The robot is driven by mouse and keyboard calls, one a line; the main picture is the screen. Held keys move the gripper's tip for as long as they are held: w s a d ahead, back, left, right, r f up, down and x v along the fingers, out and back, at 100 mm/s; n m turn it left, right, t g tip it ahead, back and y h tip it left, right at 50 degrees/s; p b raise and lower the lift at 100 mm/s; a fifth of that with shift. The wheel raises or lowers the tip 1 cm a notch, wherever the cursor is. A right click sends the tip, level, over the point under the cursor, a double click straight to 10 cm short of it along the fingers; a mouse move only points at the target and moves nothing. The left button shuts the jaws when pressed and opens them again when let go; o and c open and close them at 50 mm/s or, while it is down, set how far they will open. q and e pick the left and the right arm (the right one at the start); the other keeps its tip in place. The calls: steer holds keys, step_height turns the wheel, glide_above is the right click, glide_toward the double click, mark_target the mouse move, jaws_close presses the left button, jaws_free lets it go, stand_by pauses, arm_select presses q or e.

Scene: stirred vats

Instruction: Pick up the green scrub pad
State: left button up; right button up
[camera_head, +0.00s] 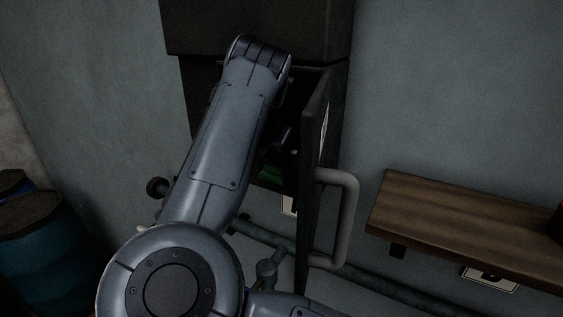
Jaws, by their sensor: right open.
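The green scrub pad (269,174) shows as a small green patch low inside an open dark cabinet, partly hidden by my right arm. My right arm reaches up and into the cabinet. My right gripper (276,148) is dark against the dark interior, just above the green patch, and is mostly hidden behind the arm. It is open, with nothing visible in it. Whether it touches the pad I cannot tell. My left gripper is not in view.
The cabinet door (313,150) stands open to the right of my arm, with a thick grey handle (348,215). A wooden shelf (465,222) is on the wall at the right. Pipes (266,270) run below the cabinet. Blue barrels (45,252) stand at the left.

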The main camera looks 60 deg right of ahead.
steer(key=shift+d+f, duration=0.1)
steer(key=shift+f, duration=0.05)
steer(key=c, duration=1.1)
steer(key=shift+c, duration=0.2)
steer(key=shift+r, duration=0.25)
